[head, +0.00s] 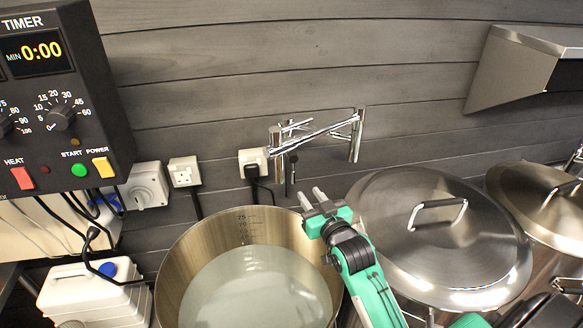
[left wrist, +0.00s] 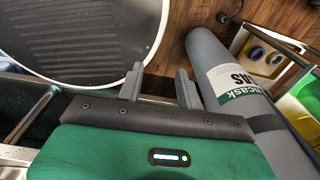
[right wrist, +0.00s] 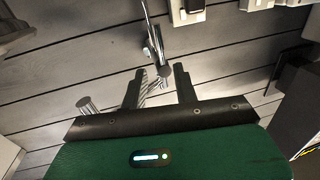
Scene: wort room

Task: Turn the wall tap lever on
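The chrome wall tap (head: 318,133) is fixed to the grey plank wall above the pots, with a jointed arm reaching left from its wall mount. Thin dark parts hang at its left end; I cannot tell for sure which part is the lever. In the head view my right gripper (head: 312,194) is below the tap, over the rim of the open pot, fingers pointing up. In the right wrist view the right gripper (right wrist: 158,76) is open and empty, with chrome tap parts (right wrist: 153,42) beyond and between its fingers. My left gripper (left wrist: 160,82) is open and empty, away from the tap.
An open pot (head: 170,270) of cloudy liquid stands below the tap, a lidded pot (head: 400,210) to its right. A timer control box (head: 70,130) is at left, wall sockets (head: 184,172) beside it. A metal hood (head: 515,75) juts out upper right. A grey cylinder (left wrist: 225,75) lies near my left gripper.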

